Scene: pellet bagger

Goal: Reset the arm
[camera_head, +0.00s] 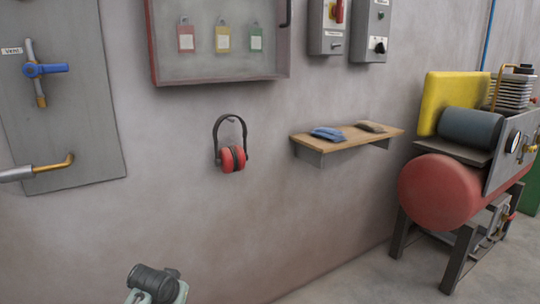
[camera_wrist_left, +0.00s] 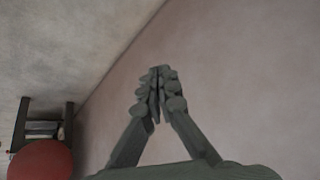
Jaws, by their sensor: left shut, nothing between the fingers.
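My left gripper (camera_wrist_left: 158,95) shows in the left wrist view with its two grey fingers together at the tips. It is shut, with nothing between the fingers. The fingers stand out against the bare wall and touch nothing that I can see. In the head view, only a grey-green part of my own arm shows at the bottom edge, left of the middle. My right gripper is in neither view.
A red-tanked compressor (camera_head: 440,192) stands on the floor at right and shows in the left wrist view (camera_wrist_left: 40,160). A wooden shelf (camera_head: 340,143), red earmuffs (camera_head: 233,158), a tag cabinet (camera_head: 222,75) and a valve panel (camera_head: 75,110) are on the wall. The lower wall is clear.

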